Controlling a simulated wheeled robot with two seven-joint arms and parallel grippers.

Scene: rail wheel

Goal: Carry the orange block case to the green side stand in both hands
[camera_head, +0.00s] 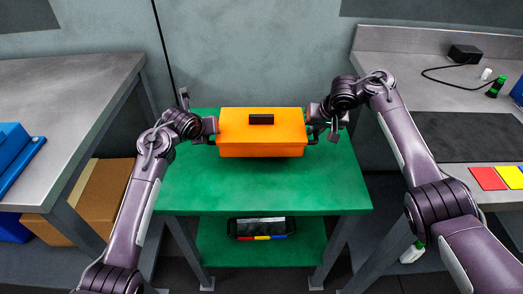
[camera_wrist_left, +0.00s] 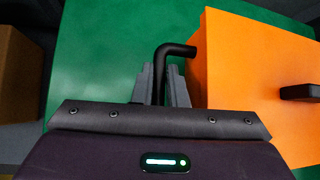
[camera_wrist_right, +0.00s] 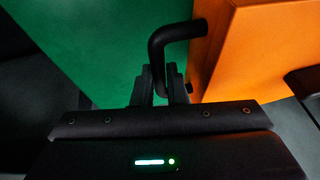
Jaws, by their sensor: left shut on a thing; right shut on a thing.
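The orange block case (camera_head: 262,140), with a dark handle on its lid, is level over the middle of the green side stand (camera_head: 262,192). I cannot tell whether it rests on the top or hangs just above it. My left gripper (camera_head: 213,138) is shut on the case's left black side handle, which shows between the fingers in the left wrist view (camera_wrist_left: 165,80). My right gripper (camera_head: 313,132) is shut on the right black side handle, clear in the right wrist view (camera_wrist_right: 157,75).
A grey bench at left (camera_head: 60,85) holds a blue bin (camera_head: 15,150), with a cardboard box (camera_head: 105,195) below. A dark tray (camera_head: 262,228) lies on the stand's lower shelf.

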